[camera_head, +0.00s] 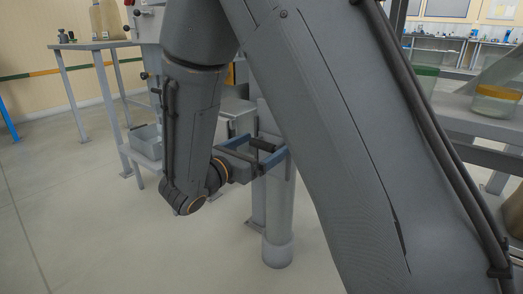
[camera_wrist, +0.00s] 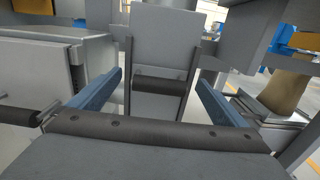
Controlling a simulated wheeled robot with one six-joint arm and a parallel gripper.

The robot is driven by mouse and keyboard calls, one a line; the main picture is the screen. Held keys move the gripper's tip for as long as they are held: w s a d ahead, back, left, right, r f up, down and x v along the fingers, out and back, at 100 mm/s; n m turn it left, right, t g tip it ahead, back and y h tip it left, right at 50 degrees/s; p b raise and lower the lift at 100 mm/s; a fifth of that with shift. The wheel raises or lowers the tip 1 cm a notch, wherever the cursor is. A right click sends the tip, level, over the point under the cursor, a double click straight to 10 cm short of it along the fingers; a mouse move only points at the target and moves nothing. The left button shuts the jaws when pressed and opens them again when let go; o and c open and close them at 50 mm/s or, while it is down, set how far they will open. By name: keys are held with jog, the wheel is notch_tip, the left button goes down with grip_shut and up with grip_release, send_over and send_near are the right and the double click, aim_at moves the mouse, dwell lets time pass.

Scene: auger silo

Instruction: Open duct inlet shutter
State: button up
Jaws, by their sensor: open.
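The shutter is a grey upright plate (camera_wrist: 164,38) in the middle of the wrist view, seated between two side rails. A dark horizontal bar handle (camera_wrist: 160,85) crosses its lower part. My gripper (camera_wrist: 158,76) is open, with one blue finger on each side of the handle. The fingers look apart from the bar; how far they reach past it I cannot tell. In the head view my gripper (camera_head: 268,158) is beside the upper part of a pale upright duct (camera_head: 279,215). My arm hides much of the shutter there.
A grey box (camera_wrist: 50,65) with a dark bar stands close on the left in the wrist view. A brown sack-like thing (camera_wrist: 286,92) is at the right. A grey table (camera_head: 90,45) stands at the back left; a shelf with jars (camera_head: 495,100) is at the right. The left floor is clear.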

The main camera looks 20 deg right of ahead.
jog(key=shift+w+d, duration=0.2)
jog(key=shift+d, duration=0.05)
jog(key=c, duration=1.5)
notch_tip(320, 180, up, 7)
jog(key=p, duration=0.8)
jog(key=shift+r, duration=0.1)
jog(key=o, duration=1.5)
jog(key=shift+d, duration=0.1)
jog(key=p+v, duration=0.2)
jog(key=v, duration=0.6)
jog(key=shift+p, duration=0.3)
